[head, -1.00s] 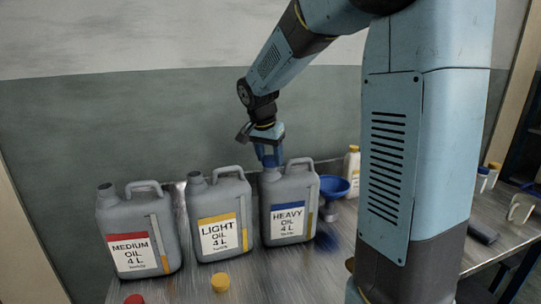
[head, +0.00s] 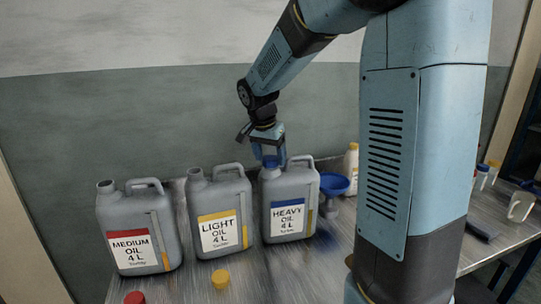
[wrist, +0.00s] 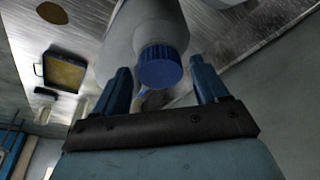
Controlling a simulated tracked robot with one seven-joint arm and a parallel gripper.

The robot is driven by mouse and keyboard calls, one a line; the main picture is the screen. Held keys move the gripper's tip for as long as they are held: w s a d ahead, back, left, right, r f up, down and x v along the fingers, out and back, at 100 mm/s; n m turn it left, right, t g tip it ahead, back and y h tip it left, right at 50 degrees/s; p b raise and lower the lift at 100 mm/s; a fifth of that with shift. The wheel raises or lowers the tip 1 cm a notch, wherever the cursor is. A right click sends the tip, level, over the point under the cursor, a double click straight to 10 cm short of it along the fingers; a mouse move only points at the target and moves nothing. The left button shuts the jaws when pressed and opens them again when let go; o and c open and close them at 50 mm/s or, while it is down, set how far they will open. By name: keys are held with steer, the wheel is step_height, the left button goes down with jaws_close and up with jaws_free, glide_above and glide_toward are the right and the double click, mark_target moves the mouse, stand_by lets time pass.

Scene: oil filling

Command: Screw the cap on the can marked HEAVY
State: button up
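The HEAVY can (head: 290,207), grey with a blue-banded label, stands upright on the bench at the right of three cans. A blue ribbed cap (head: 270,162) sits on its neck; it also shows in the wrist view (wrist: 160,68), looking level on the neck. Whether it is tight cannot be told. My gripper (head: 269,158) is just above the can's spout. In the wrist view, my gripper (wrist: 162,84) has its two blue fingers spread wide, with gaps to the cap on both sides and nothing between them held.
The LIGHT can (head: 219,215) and MEDIUM can (head: 139,230) stand open to the left. A yellow cap (head: 220,279) and red cap (head: 135,298) lie in front. A blue funnel (head: 333,184) and a small white bottle (head: 351,167) stand right of the HEAVY can, near the wall.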

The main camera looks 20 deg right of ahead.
steer(key=shift+o, duration=0.7)
steer(key=v, duration=1.4)
steer(key=s+d+f+n+t+y, duration=0.1)
steer(key=s+f+n, duration=0.2)
steer(key=s, duration=0.9)
steer(key=s+d+f+n+t+y, duration=0.1)
steer(key=s+f+n, duration=0.3)
steer(key=s, duration=0.8)
steer(key=shift+s+d+n+t, duration=0.35)
steer(key=shift+d+n+t, duration=0.25)
steer(key=shift+d+n, duration=0.3)
steer(key=shift+a, duration=0.1)
steer(key=shift+c, duration=0.5)
